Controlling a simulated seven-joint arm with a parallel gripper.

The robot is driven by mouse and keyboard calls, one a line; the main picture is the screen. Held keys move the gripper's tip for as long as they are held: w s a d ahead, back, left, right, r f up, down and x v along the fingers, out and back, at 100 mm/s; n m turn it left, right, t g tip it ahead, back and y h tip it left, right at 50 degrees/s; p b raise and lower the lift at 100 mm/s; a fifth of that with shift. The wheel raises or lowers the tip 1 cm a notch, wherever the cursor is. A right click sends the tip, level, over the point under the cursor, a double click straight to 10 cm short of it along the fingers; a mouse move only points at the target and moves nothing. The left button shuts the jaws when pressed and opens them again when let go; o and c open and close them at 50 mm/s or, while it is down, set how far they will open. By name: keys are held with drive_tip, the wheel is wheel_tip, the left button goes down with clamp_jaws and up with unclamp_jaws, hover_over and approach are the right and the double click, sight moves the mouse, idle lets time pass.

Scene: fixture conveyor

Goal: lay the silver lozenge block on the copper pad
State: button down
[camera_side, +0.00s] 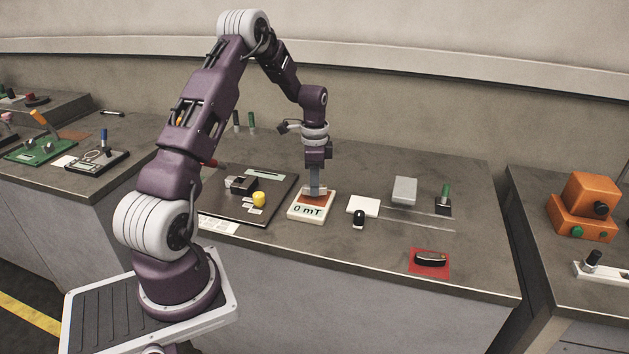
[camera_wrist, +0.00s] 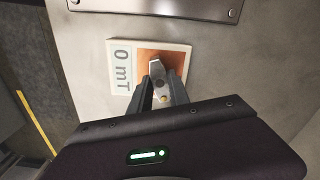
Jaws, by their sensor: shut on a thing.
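The silver lozenge block (camera_wrist: 155,67) is between the fingers of my gripper (camera_wrist: 161,88), which is shut on it, in the wrist view. In the side view my gripper (camera_side: 314,188) points straight down over the white "0 mT" device (camera_side: 307,212). The copper pad (camera_side: 312,200) is on the top of that device. It also shows as an orange-brown patch (camera_wrist: 148,55) around the block in the wrist view. The block is over the pad, at or very close to its surface; I cannot tell whether it touches. The fingers hide part of the block and pad.
To the right are a white card (camera_side: 363,205), a black-and-white item (camera_side: 359,219), a grey box (camera_side: 404,190), a green-topped post (camera_side: 444,197) and a red mat (camera_side: 429,271).

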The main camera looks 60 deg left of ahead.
drive_tip(key=shift+f, duration=0.5)
idle(0.4)
drive_tip(key=c, duration=1.2)
unclamp_jaws()
drive_tip(key=shift+o, duration=0.2)
drive_tip(key=r, duration=0.7)
drive_tip(key=shift+d+r, duration=0.15)
drive_tip(key=shift+d, duration=0.05)
drive_tip(key=s+d+r+n+t+y, duration=0.1)
drive_tip(key=s+d+r+t, duration=0.1)
drive_tip(key=d+r, duration=1.05)
drive_tip(key=s+d+r+n+t, duration=0.1)
drive_tip(key=s+d+r+n, duration=0.1)
drive_tip(key=s+d+r, duration=0.6)
drive_tip(key=s+d+f+n+t+h, duration=0.1)
drive_tip(key=s+d+f+n+t, duration=0.1)
drive_tip(key=s+d, duration=0.6)
drive_tip(key=s, duration=0.4)
drive_tip(key=shift+s+d+f+t, duration=0.3)
drive_tip(key=shift+s+d+f, duration=0.05)
drive_tip(key=shift+d, duration=0.05)
